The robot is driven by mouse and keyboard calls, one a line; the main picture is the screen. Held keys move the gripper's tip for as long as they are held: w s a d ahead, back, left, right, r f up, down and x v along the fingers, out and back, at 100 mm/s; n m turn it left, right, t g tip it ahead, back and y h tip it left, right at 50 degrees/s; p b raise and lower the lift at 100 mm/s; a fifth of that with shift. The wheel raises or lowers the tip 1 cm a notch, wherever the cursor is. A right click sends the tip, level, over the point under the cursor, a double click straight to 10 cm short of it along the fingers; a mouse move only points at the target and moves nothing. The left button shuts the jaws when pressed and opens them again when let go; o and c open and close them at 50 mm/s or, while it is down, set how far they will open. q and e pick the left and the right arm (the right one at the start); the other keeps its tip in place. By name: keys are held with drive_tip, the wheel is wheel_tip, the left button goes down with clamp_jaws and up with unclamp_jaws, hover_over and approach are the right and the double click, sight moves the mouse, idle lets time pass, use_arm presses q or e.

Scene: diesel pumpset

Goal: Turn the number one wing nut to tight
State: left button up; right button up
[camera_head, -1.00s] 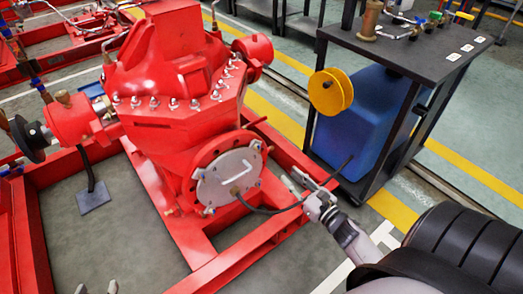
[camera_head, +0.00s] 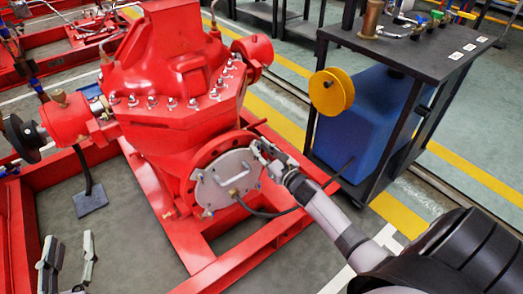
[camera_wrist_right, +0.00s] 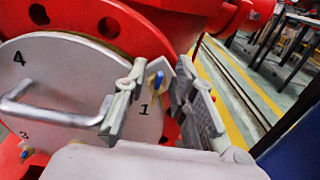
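The round grey cover plate (camera_head: 228,181) with a bar handle sits on the red pump's flange. In the right wrist view the plate (camera_wrist_right: 60,75) carries the numbers 1, 3 and 4. Beside the 1, a blue-tipped stud (camera_wrist_right: 158,79) marks the number one wing nut's place; the nut's wings are mostly hidden by my fingers. My right gripper (camera_wrist_right: 157,90) is open, with one finger on each side of the stud; contact cannot be told. In the head view this gripper (camera_head: 265,154) is at the plate's right edge. My left gripper (camera_head: 68,258) is open and empty at lower left.
The red pump (camera_head: 165,100) stands on a red frame (camera_head: 245,255). A black hose (camera_head: 262,213) runs from the plate's lower part. A blue tank (camera_head: 362,125) in a black stand with a yellow wheel (camera_head: 331,91) is on the right. Grey floor shows inside the frame.

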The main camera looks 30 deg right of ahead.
drive_tip(key=shift+c, duration=0.4)
clamp_jaws()
drive_tip(key=shift+a, duration=0.1)
drive_tip(key=shift+m, duration=0.3)
